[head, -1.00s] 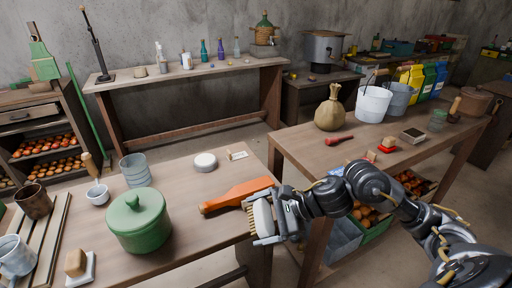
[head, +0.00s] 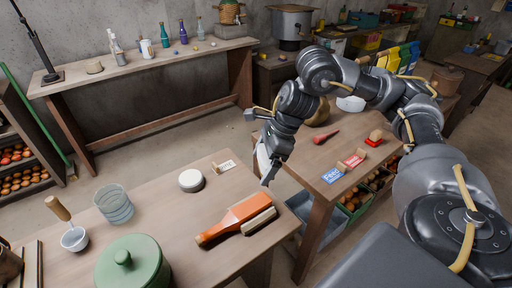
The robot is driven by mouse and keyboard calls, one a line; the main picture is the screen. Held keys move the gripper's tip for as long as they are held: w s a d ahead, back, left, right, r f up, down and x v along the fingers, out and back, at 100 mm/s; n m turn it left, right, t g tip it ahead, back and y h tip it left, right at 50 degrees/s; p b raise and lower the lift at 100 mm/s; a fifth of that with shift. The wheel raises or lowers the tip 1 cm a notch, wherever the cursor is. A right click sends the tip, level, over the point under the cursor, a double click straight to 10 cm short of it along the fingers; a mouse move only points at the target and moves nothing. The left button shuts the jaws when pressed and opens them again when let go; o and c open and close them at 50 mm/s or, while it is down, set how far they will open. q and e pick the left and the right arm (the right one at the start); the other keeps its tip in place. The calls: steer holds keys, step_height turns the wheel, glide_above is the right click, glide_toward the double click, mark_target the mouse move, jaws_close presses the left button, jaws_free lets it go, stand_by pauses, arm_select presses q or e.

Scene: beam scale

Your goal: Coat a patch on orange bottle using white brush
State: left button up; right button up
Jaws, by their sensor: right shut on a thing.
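The orange bottle (head: 236,214) lies on its side near the right edge of the front table. A cream strip with a dark edge runs along its near side; I cannot tell whether it is a patch on the bottle or something beside it. My right gripper (head: 268,160) is above and beyond the bottle, apart from it. It is shut on a white thing, which looks like the white brush (head: 262,163), mostly hidden by the gripper. My left gripper is not in view.
A green lidded pot (head: 133,265), a glass (head: 115,205), a small bowl (head: 75,238) and a white round lid (head: 191,180) stand on the front table. A second table at right holds a red tool (head: 326,135) and small boxes. A gap separates the tables.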

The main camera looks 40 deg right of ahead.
steer(key=shift+w+d+r, duration=0.1)
steer(key=shift+r, duration=0.05)
steer(key=shift+d, duration=0.1)
steer(key=shift+s+f+b, duration=0.2)
steer(key=shift+f+b, duration=0.3)
steer(key=shift+f, duration=0.1)
step_height(320, 180, down, 3)
steer(key=shift+w+r+b, duration=0.1)
steer(key=shift+r+b, duration=0.05)
steer(key=shift+b, duration=0.9)
steer(key=shift+f+b, duration=0.4)
steer(key=shift+f, duration=0.2)
